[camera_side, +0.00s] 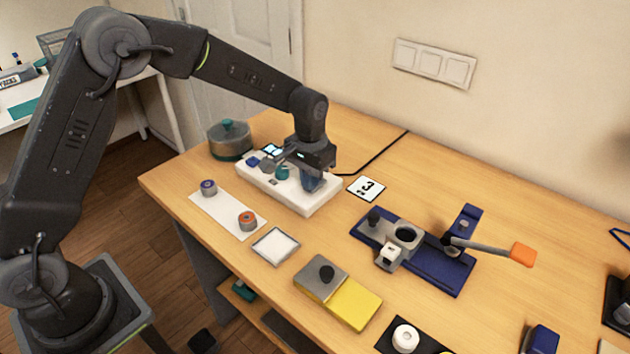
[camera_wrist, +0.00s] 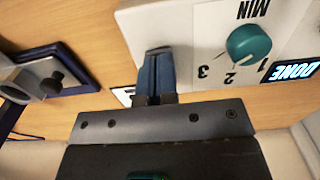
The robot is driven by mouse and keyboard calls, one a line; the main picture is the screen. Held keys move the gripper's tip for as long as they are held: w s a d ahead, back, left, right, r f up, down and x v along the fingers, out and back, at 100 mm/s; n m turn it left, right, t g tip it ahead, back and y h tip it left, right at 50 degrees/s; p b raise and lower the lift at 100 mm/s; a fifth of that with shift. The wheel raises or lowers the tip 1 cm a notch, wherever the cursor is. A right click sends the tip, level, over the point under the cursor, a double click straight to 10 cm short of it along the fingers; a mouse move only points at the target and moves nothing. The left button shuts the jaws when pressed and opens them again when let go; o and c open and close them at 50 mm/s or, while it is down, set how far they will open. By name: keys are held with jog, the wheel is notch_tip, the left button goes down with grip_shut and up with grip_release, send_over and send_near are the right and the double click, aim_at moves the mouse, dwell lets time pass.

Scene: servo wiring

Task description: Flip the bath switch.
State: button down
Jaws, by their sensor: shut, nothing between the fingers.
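A white control box (camera_side: 318,201) lies on the table. In the wrist view its panel (camera_wrist: 205,22) fills the upper right, with a teal knob (camera_wrist: 248,43), the marks 1, 2, 3 and MIN, and a lit display (camera_wrist: 293,72) reading DONE. In the side view the knob (camera_side: 282,172) sits left of my gripper. I cannot make out the bath switch for sure; it may be behind my gripper. My gripper (camera_side: 311,186) is shut and empty, pointing down over the right end of the box. In the wrist view its blue fingers (camera_wrist: 158,58) overlap the panel's edge; contact is unclear.
A lidded round pot (camera_side: 229,138) stands left behind the box. A white strip (camera_side: 226,212) with two round pieces lies in front. A black cable (camera_side: 384,150) runs behind.

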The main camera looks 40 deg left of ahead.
jog(key=shift+f, duration=0.15)
jog(key=shift+r, duration=3.5)
jog(key=shift+s+r, duration=0.15)
jog(key=shift+r, duration=0.15)
jog(key=s+a+r+t, duration=0.2)
jog(key=s+r, duration=0.4)
jog(key=s, duration=0.4)
jog(key=s+a+r+t, duration=0.2)
jog(key=s+r, duration=0.4)
jog(key=s, duration=0.3)
jog(key=s+f+t, duration=0.1)
jog(key=s+f, duration=0.1)
jog(key=s, duration=0.6)
jog(key=shift+s+a+t, duration=0.15)
jog(key=shift+a+t, duration=0.15)
jog(key=shift+a, duration=0.1)
